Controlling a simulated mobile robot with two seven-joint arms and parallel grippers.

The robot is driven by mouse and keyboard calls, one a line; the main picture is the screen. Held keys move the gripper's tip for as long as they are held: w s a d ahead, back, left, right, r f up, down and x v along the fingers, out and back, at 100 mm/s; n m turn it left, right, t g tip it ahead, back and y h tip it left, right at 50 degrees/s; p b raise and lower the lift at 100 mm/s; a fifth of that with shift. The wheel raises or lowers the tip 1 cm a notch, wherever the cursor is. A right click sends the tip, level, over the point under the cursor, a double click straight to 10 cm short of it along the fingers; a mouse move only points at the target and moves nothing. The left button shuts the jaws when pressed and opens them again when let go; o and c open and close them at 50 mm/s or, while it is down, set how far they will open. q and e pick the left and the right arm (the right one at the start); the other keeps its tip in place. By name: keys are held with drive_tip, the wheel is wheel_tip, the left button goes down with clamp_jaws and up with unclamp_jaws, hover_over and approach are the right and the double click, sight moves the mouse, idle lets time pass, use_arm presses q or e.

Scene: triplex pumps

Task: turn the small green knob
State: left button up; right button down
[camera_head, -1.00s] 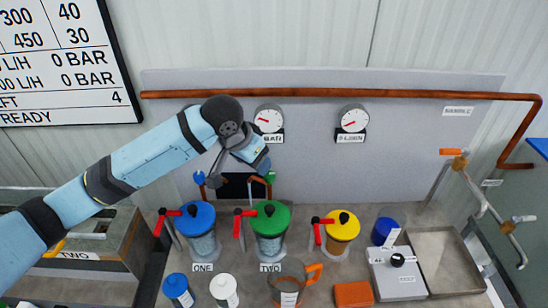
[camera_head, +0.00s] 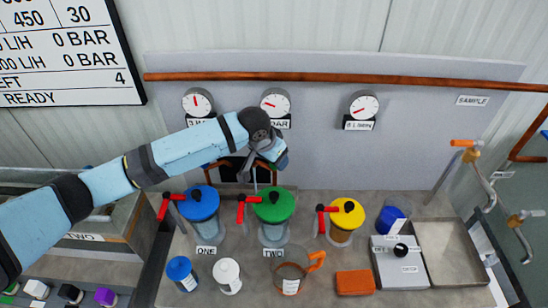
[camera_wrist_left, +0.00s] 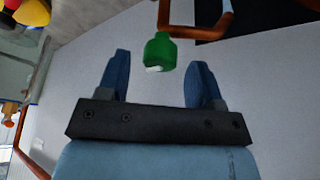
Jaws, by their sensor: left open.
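The small green knob (camera_wrist_left: 160,50) sits on a copper pipe (camera_wrist_left: 165,14) and carries a small white mark. In the left wrist view it lies between the two blue fingers of my left gripper (camera_wrist_left: 160,64), with a visible gap on each side. My left gripper is open and holds nothing. In the head view my left gripper (camera_head: 274,157) is in front of the back panel, above the green-lidded canister, and hides the small green knob. My right gripper is in no view.
Canisters with blue (camera_head: 198,203), green (camera_head: 274,204) and yellow (camera_head: 347,214) lids stand below, with red-handled levers. Gauges (camera_head: 275,103) and a long copper pipe (camera_head: 340,76) are above. A jug (camera_head: 290,272), an orange block (camera_head: 354,282) and a tray (camera_head: 452,252) stand in front.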

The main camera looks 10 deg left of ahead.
use_arm(q)
drive_tip(key=shift+w+d+f, duration=0.15)
drive_tip(key=shift+w+f, duration=0.1)
drive_tip(key=shift+f, duration=0.35)
